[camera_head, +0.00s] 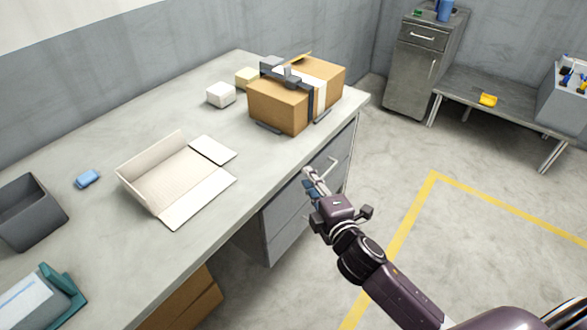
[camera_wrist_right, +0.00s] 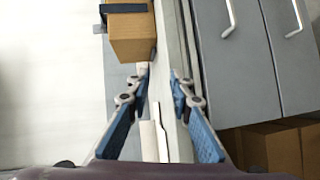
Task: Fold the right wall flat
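A shallow cream-white open box (camera_head: 170,180) sits on the grey table, left of the cardboard carton. Its right flap (camera_head: 213,150) and front flap (camera_head: 200,203) look folded outward, low against the table. The back-left side (camera_head: 150,153) and the left side look raised. My right gripper (camera_head: 319,176) is right of the box, beyond the table's front edge, apart from the box. In the wrist view its two blue-padded fingers (camera_wrist_right: 159,74) are spread with nothing between them. A pale strip shows below them; I cannot tell what it is. My left gripper is not in view.
A taped brown carton (camera_head: 278,105) with a dark dispenser on top stands at the table's far end, near white and yellow blocks. A grey bin (camera_head: 28,212), blue block (camera_head: 87,178) and teal holder (camera_head: 62,290) lie left. Drawers (camera_head: 290,215) are under the table.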

